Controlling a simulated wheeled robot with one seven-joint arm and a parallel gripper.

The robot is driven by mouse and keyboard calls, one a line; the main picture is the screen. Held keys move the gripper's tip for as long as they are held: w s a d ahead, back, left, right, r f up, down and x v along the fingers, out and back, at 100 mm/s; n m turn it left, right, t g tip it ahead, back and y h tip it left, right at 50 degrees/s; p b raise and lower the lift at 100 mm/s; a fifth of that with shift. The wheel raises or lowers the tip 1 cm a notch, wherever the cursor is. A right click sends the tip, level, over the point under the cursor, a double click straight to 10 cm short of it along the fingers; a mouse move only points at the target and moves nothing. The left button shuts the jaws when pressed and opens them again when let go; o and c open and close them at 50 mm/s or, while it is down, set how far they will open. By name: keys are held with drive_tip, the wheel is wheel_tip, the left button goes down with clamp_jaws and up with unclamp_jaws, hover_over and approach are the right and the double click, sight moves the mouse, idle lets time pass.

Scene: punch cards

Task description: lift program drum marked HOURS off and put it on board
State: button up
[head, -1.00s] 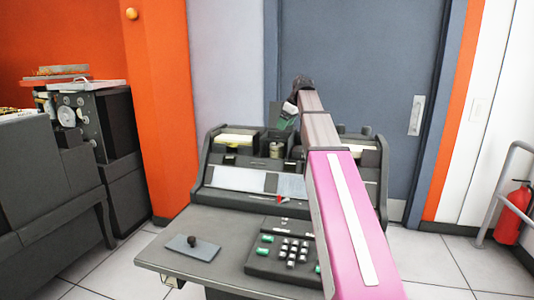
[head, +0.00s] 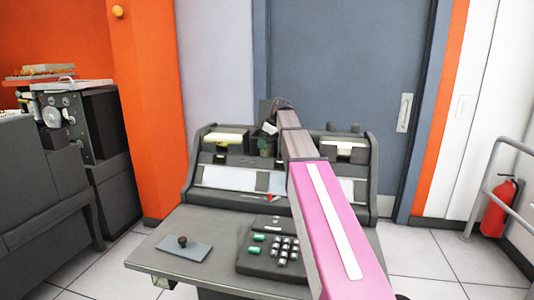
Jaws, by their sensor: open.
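The machine (head: 205,214) stands in front of me, with a compartment in the middle of its raised back. In the head view my arm reaches over it from the lower right. My gripper (head: 267,130) is open at that middle compartment, small and partly covered by my own wrist. A small upright drum-like cylinder (head: 267,147) shows just below it, mostly hidden. I cannot read any marking on it or tell whether the jaws touch it. A flat blue-grey board (head: 185,250) with a black knob lies on the left of the desk top.
A keypad (head: 272,252) sits on the desk to the right of the board. Card trays (head: 224,142) flank the middle compartment. A dark machine (head: 100,130) stands at left. A rail and a red extinguisher (head: 497,208) are at right. The desk around the board is clear.

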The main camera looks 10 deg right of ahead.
drive_tip(key=shift+f, duration=0.2)
drive_tip(key=shift+c, duration=0.3)
drive_tip(key=c, duration=0.8)
drive_tip(key=shift+r, duration=0.1)
wheel_tip(320, 180, up, 24)
drive_tip(key=shift+r, duration=0.25)
idle(2.3)
